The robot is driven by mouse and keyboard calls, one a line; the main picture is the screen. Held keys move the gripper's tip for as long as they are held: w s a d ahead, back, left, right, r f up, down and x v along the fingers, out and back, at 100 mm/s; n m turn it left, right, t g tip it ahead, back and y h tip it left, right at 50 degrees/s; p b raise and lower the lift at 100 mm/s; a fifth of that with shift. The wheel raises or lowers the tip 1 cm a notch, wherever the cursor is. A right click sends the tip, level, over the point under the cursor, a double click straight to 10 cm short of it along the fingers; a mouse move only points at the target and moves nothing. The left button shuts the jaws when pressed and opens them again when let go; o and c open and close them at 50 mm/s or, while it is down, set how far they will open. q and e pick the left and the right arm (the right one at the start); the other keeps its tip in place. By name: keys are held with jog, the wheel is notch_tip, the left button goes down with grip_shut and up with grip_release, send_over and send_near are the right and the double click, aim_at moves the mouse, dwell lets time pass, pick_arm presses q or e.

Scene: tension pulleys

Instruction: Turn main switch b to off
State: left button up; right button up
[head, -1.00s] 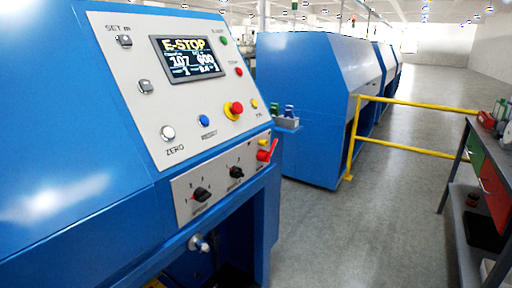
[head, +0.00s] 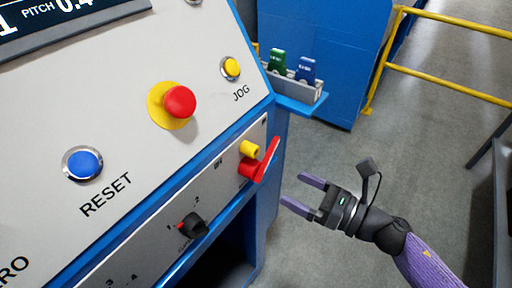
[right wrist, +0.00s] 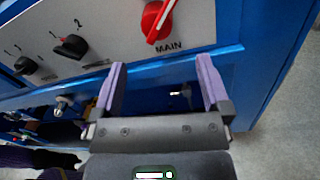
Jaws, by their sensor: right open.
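The main switch (head: 262,162) is a red handle with a yellow piece beside it, at the right end of the lower panel of the blue machine. In the head view its handle slants up to the right. In the right wrist view the red switch (right wrist: 157,20) sits above the word MAIN, its white-marked grip tilted. My right gripper (head: 292,190) is open and empty, right of and a little below the switch, with a gap between. In the right wrist view its two purple fingers (right wrist: 161,63) stand apart below the switch. My left gripper is not in view.
A black selector knob (head: 193,224) sits left of the switch. A red emergency stop (head: 179,101), a blue reset button (head: 83,163) and a yellow jog button (head: 231,67) are on the upper panel. A small shelf (head: 300,103) holds green and blue items. Yellow rails (head: 440,80) stand behind.

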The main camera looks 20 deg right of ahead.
aim_at(258, 174)
jog(key=x, duration=0.8)
jog(key=shift+a, duration=0.25)
jog(key=shift+w+a, duration=0.25)
jog(key=shift+a, duration=0.05)
jog(key=c, duration=0.9)
grip_shut()
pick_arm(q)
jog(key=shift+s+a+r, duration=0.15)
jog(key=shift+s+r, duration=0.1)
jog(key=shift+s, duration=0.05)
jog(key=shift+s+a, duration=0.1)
